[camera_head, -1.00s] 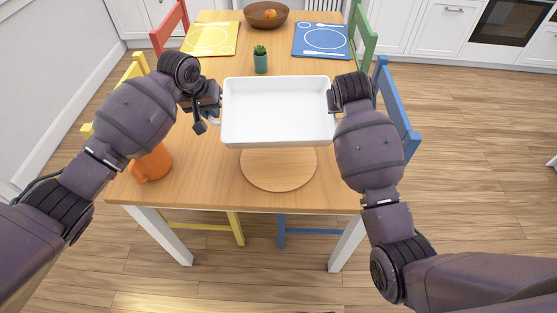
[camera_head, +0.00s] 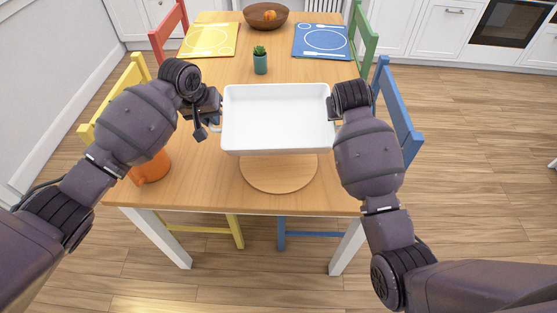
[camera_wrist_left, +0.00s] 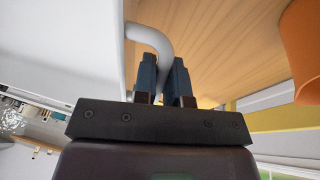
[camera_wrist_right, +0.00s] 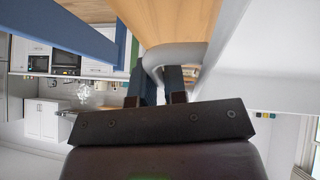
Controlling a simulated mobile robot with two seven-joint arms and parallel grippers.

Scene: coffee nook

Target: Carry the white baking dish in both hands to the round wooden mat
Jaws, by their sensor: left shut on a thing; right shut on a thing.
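The white baking dish (camera_head: 277,117) is empty and held between my two grippers, above the table. The round wooden mat (camera_head: 279,178) lies on the near part of the table; its far part is hidden by the dish. My left gripper (camera_head: 215,118) is shut on the dish's left handle, which shows as a white loop in the left wrist view (camera_wrist_left: 152,42). My right gripper (camera_head: 334,108) is at the right end, shut on the other handle, a loop in the right wrist view (camera_wrist_right: 168,58). The dish looks roughly level.
An orange mug (camera_head: 150,168) stands left of the mat, partly behind my left arm. A small potted cactus (camera_head: 260,61) stands beyond the dish. A yellow placemat (camera_head: 209,40), a blue placemat (camera_head: 322,41) and a wooden bowl (camera_head: 266,16) are at the far end. Chairs surround the wooden table (camera_head: 200,180).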

